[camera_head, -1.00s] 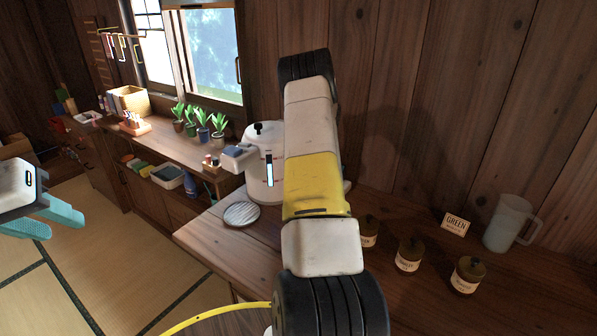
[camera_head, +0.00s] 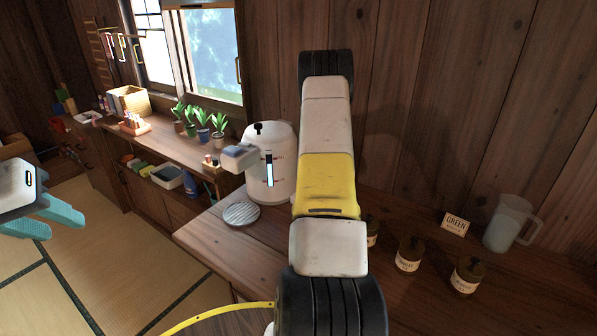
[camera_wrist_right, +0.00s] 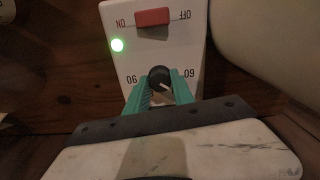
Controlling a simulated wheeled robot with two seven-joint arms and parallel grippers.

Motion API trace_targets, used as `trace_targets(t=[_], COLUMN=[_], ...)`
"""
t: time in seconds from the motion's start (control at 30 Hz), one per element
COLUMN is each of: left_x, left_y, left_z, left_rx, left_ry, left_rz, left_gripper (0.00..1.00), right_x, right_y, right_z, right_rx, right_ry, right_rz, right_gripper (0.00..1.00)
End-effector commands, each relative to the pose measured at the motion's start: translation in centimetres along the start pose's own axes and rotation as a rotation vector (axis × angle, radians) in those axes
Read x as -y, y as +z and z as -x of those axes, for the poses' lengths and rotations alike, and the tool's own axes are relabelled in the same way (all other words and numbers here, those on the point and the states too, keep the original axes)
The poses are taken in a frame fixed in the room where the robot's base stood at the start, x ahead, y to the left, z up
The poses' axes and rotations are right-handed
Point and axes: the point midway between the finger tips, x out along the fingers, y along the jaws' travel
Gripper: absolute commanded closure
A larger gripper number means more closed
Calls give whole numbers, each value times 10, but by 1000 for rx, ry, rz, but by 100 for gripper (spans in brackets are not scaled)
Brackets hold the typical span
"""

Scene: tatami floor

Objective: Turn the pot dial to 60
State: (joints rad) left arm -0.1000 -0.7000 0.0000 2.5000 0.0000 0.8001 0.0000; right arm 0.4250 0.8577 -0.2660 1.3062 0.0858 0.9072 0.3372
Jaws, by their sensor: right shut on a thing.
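The white pot (camera_head: 270,165) stands on the counter, with a lit blue level strip, a spout at left and its right side hidden behind my right arm. In the right wrist view, a white control panel (camera_wrist_right: 138,50) appears upside down. It has a red switch, a lit green lamp and a black dial (camera_wrist_right: 159,76) between the 90 and 60 marks. The dial's white pointer line slants toward the lower right in that view. My right gripper (camera_wrist_right: 161,86) has its teal fingers shut on the dial. My left gripper (camera_head: 45,222) is open and empty over the floor at left.
A round grey drip tray (camera_head: 241,213) sits below the spout. Several labelled jars (camera_head: 409,254), a GREEN sign (camera_head: 454,224) and a pitcher (camera_head: 508,222) stand on the counter at right. Potted plants (camera_head: 203,125) line the shelf under the window.

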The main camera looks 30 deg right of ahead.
Motion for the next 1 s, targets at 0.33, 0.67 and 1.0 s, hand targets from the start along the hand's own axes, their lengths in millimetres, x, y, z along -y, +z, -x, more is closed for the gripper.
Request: trace_targets(t=[0.33,0.67,1.0], left_x=[0,0,0], left_y=[0,0,0], left_z=[0,0,0], left_rx=[0,0,0], left_ry=[0,0,0], left_rz=[0,0,0], left_gripper=[64,64,64], right_x=[0,0,0], right_y=[-1,-2,-2], right_z=[1,1,1], right_rx=[-4,-5,-5], right_ry=[-2,-1,0], right_rz=[321,560,672], right_gripper=[100,100,100])
